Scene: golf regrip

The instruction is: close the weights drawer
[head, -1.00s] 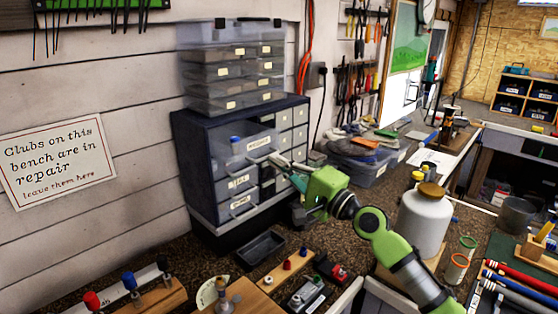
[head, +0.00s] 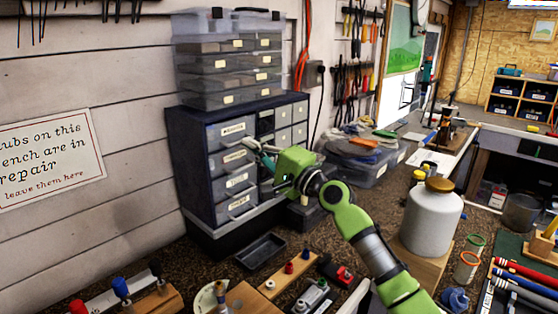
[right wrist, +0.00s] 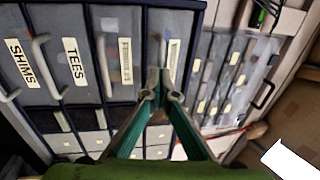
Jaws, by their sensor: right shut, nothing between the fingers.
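The dark blue drawer cabinet (head: 190,160) stands on the bench against the wall. The top drawer of its left column (head: 231,132), which I take for the weights drawer, sits flush with the drawers below; its label is too small to read surely. The drawers marked TEES (right wrist: 75,60) and SHIMS (right wrist: 20,62) look flush in the right wrist view. My right gripper (head: 258,152) is shut and empty, its tips close to the fronts of the upper drawers. Whether it touches them I cannot tell. My left gripper is out of view.
A clear organizer (head: 228,60) stands on top of the cabinet. A small black tray (head: 261,250) lies in front of it. A white jar (head: 430,220) stands right of my arm, and a clear bin (head: 365,165) stands behind.

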